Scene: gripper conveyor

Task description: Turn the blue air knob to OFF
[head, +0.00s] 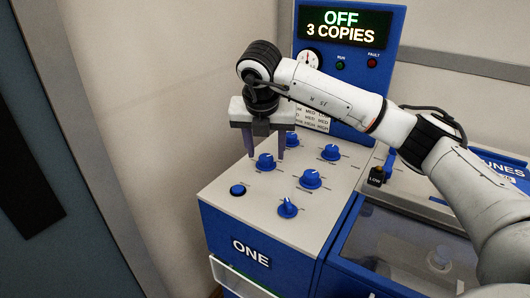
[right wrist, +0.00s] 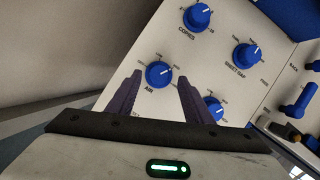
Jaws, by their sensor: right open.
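The blue air knob (head: 266,161) stands on the sloping white panel of the blue machine. In the right wrist view the knob (right wrist: 158,73) has the label AIR below it, and its white pointer mark points to the upper right. My right gripper (head: 265,154) is open, pointing down, with one dark finger on each side of the air knob. In the right wrist view the gripper (right wrist: 160,76) shows the knob between its fingertips, with gaps on both sides. I cannot tell how high the tips are above the panel. My left gripper is not in view.
Other blue knobs surround it: COPIES (right wrist: 198,17), SHEET GAP (right wrist: 247,55), one at the right (head: 310,179) and one in front (head: 288,207). A round blue button (head: 238,190) is at the front left. The display (head: 345,27) reads OFF, 3 COPIES.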

